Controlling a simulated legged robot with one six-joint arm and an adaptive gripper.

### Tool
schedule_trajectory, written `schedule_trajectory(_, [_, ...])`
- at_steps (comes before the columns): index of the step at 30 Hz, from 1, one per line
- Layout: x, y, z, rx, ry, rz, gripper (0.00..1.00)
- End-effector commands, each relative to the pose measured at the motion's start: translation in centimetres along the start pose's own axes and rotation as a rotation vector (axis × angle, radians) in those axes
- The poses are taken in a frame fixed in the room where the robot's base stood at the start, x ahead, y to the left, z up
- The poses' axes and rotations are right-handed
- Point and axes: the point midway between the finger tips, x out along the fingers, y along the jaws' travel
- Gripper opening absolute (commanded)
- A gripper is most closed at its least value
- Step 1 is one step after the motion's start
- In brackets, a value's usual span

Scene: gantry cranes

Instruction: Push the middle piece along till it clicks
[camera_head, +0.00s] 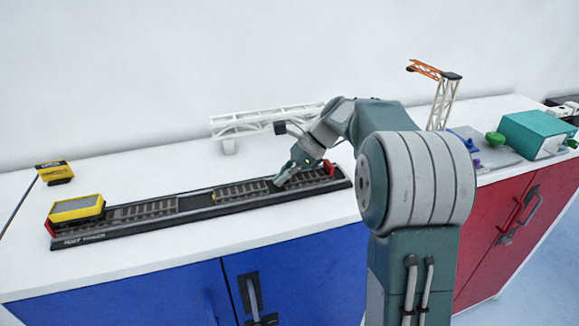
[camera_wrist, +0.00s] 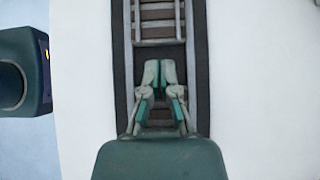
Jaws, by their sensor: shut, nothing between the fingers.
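A long dark track base (camera_head: 125,233) lies on the white counter. The middle rail piece (camera_head: 241,190) sits in it, with a bare dark gap on its left, before the left rail piece (camera_head: 142,211). My gripper (camera_head: 279,182) is shut and empty, pointing down at the right end of the middle piece, in a narrow gap before the right rail piece (camera_head: 308,177). In the wrist view the middle piece (camera_wrist: 157,18) is at the top, and the closed fingertips (camera_wrist: 160,64) are just below its end. I cannot tell whether they touch it.
A yellow wagon (camera_head: 77,208) stands at the base's left end; a yellow block (camera_head: 54,172) lies behind. A white truss (camera_head: 262,120) lies behind the track. An orange-topped crane (camera_head: 443,95) and a teal box (camera_head: 535,134) stand right. The counter before the track is clear.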

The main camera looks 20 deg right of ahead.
Motion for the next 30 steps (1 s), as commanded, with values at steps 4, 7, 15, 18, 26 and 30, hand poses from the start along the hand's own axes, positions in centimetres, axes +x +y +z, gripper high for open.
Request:
schedule_trajectory(4, [0.6,0.0,0.2,-0.002,0.002,0.001,0.0])
schedule_trajectory(7, [0.7,0.0,0.2,-0.002,0.002,0.001,0.0])
schedule_trajectory(15, [1.3,0.0,0.9,-0.005,0.0,0.002,0.0])
schedule_trajectory(18, [2.8,0.1,2.5,-0.007,-0.001,0.003,0.0])
schedule_trajectory(26, [6.6,0.1,6.2,-0.004,0.0,0.003,0.0])
schedule_trajectory(30, [7.2,0.0,6.7,-0.002,-0.001,0.002,0.0])
